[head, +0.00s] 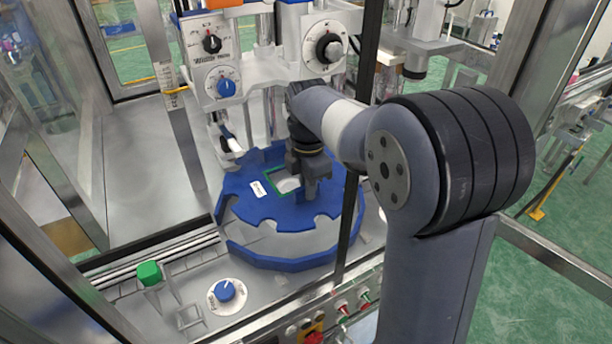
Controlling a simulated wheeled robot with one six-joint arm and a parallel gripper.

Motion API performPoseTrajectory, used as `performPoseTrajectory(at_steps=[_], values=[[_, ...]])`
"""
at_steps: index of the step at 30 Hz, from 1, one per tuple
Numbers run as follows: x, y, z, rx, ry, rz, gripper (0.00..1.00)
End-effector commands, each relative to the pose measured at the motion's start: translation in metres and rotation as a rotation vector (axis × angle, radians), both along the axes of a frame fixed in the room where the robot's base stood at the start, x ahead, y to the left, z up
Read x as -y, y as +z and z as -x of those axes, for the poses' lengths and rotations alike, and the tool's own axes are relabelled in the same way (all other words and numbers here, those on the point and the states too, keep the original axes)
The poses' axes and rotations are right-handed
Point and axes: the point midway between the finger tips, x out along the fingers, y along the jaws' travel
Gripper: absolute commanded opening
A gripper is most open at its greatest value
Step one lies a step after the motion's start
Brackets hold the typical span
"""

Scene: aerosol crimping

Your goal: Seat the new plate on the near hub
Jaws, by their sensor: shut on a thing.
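The blue plate (240,186) with notches round its rim lies roughly level over the machine's near station. It carries a small white label and a green-edged square opening. My gripper (311,188) comes down from above and is shut on the plate near this opening. The fingertips are partly hidden by my own wrist and arm. The near hub is hidden beneath the plate and gripper. I cannot tell whether the plate rests on it or hangs just above it.
A low blue curved guard (290,262) runs round the plate's front. Machine heads with dials (213,44) stand close behind. A green button (149,272) and a blue-and-white knob (226,291) are at front left. A dark upright post (352,200) stands at right.

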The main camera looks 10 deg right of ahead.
Motion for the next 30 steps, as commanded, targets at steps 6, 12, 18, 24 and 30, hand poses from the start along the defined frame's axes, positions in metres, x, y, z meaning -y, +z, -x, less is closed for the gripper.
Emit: performPoseTrajectory(at_steps=[6,12,18,24,30], values=[[0.0,-0.009,0.0,0.002,0.0,-0.001,0.0],[0.0,-0.022,0.0,0.002,0.0,-0.001,0.0],[0.0,-0.035,0.0,0.002,0.0,-0.001,0.0],[0.0,-0.049,0.0,0.001,0.0,0.0,0.0],[0.0,-0.063,0.0,0.001,0.0,0.0,0.0]])
